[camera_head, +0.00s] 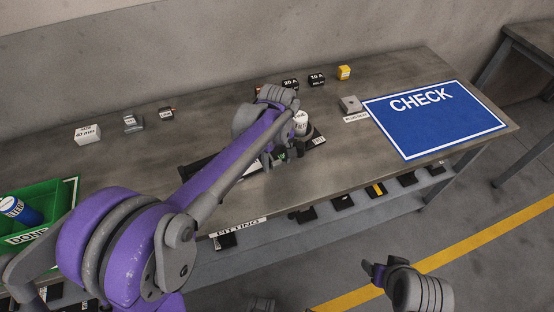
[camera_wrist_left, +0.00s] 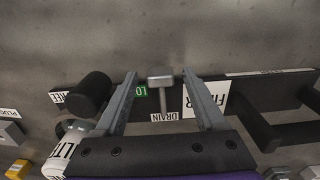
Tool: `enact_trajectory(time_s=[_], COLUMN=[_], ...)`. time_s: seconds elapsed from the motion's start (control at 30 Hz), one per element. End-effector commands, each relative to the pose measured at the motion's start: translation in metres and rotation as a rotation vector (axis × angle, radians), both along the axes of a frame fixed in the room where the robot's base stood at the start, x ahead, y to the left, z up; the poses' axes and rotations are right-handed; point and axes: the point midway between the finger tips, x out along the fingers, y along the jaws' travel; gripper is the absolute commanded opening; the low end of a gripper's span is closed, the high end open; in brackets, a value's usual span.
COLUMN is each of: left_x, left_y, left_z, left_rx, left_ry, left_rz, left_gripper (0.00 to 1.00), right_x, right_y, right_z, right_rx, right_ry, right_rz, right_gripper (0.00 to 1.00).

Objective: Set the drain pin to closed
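The drain pin (camera_wrist_left: 160,81) is a small grey T-shaped handle on a dark fixture bar (camera_wrist_left: 255,90) in the left wrist view. A white DRAIN label (camera_wrist_left: 164,117) lies beside its stem. A green label (camera_wrist_left: 141,91) starting with "LO" is partly covered by one finger. My left gripper (camera_wrist_left: 159,74) is open, with its fingers on either side of the pin and a visible gap to each. In the head view my left gripper (camera_head: 270,160) is low over the fixture and the pin is hidden. My right gripper (camera_head: 374,271) hangs in front of the bench; its opening is unclear.
A white filter canister (camera_head: 301,123) stands by my left wrist. A blue CHECK mat (camera_head: 435,120) covers the bench's right end. A green DONE bin (camera_head: 62,205) is at the left. Small boxes, including a yellow one (camera_head: 344,72), line the back. Dark black bars flank the pin.

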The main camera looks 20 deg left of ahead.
Motion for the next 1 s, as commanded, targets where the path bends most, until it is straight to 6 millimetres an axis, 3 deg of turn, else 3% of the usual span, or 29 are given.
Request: enact_trajectory(time_s=[0.03,0.4,1.0], left_x=[0.0,0.0,0.0], left_y=[0.0,0.0,-0.0001], left_z=[0.0001,0.0003,0.0005], left_rx=[0.0,0.0,0.0], left_ry=[0.0,0.0,0.0], left_rz=[0.0,0.0,0.0], left_gripper=[0.64,0.0,0.0], right_x=[0.0,0.0,0.0], right_y=[0.0,0.0,0.0], right_z=[0.0,0.0,0.0], right_rx=[0.0,0.0,0.0], right_ry=[0.0,0.0,0.0], right_rz=[0.0,0.0,0.0], right_gripper=[0.72,0.72,0.72])
